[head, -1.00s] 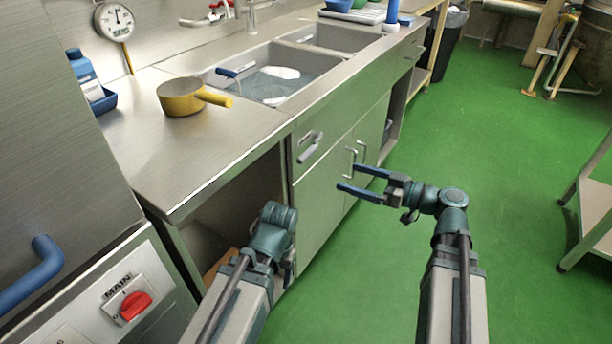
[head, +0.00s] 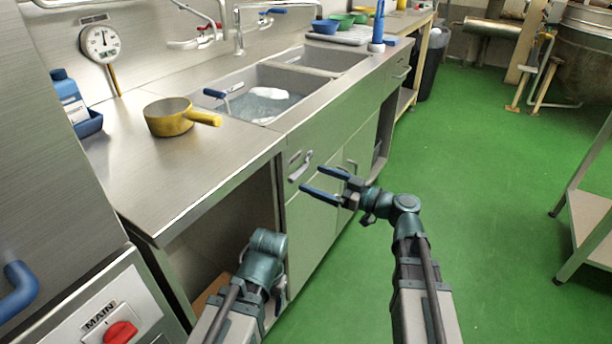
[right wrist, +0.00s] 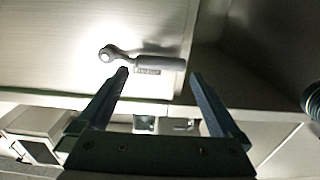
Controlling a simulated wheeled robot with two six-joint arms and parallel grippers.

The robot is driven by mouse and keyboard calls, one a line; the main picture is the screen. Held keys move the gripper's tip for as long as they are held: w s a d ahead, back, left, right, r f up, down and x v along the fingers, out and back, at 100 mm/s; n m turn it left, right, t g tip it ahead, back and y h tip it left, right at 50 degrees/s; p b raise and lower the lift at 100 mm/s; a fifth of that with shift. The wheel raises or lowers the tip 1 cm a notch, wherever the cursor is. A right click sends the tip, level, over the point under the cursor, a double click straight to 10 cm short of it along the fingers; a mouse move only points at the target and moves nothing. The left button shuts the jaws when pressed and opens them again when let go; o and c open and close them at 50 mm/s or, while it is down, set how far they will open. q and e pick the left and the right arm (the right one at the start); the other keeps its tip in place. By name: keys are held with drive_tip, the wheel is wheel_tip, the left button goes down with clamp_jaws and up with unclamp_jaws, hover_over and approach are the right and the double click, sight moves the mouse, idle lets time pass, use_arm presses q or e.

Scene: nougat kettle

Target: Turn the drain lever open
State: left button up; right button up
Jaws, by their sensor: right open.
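The drain lever (head: 300,168) is a grey handle on the front panel of the sink unit, below the basin. It slants from its upper right end down to the left. In the right wrist view the lever (right wrist: 160,64) has a round pivot at left and a thick labelled grip lying nearly level. My right gripper (head: 311,179) is open and empty, with its blue fingers pointing at the panel beside the lever. In the right wrist view its fingertips (right wrist: 159,73) sit just short of the grip, apparently apart from it. My left gripper (head: 277,302) hangs low by the open cabinet, mostly hidden by its wrist.
The sink (head: 264,104) holds water and something white. A yellow pan (head: 168,118) stands on the steel counter, its handle pointing right. Cupboard handles (head: 350,170) stick out close to my right gripper.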

sight(301, 174)
drive_tip(key=shift+x, duration=1.95)
clamp_jaws()
